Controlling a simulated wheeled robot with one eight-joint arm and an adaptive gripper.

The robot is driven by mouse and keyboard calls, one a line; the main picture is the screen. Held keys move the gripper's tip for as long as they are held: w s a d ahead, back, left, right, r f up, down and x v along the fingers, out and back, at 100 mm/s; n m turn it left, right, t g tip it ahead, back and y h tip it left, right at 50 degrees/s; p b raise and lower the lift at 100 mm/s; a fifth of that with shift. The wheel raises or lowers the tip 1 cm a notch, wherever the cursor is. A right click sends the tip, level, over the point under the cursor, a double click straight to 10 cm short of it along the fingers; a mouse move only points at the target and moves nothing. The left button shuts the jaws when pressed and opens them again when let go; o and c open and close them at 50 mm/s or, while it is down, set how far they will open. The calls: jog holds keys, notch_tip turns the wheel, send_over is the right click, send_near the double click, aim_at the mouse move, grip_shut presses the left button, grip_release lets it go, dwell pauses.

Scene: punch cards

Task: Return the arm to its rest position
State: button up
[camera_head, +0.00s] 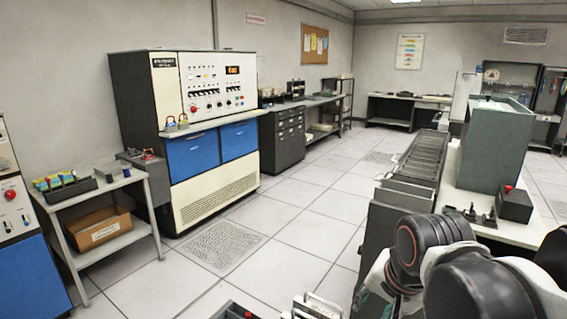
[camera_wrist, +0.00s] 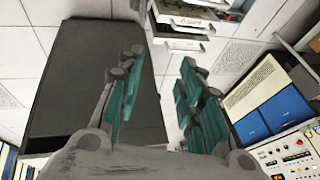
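My arm (camera_head: 445,265) shows at the lower right of the head view, bent, with dark and light grey links. The head view does not clearly show its end. In the wrist view my gripper (camera_wrist: 160,88) has two teal-padded fingers spread apart. Nothing is held between them; pale floor tiles show through the gap. Contact with other things cannot be seen.
A wide dark surface (camera_wrist: 75,85) lies left of and behind the fingers. White drawer-like parts (camera_wrist: 180,42) are beyond the fingertips. A blue-fronted console (camera_head: 190,155) stands at the wall. Dark rollers (camera_head: 423,158) and a grey-green cabinet (camera_head: 497,145) are at right. Mid-floor is clear.

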jog(key=s+d+f+n+t, duration=0.1)
jog(key=s+d+n+t, duration=0.1)
jog(key=s+n, duration=0.4)
jog(key=shift+s+d+n, duration=0.25)
jog(key=shift+s+n, duration=0.15)
jog(key=shift+n, duration=0.3)
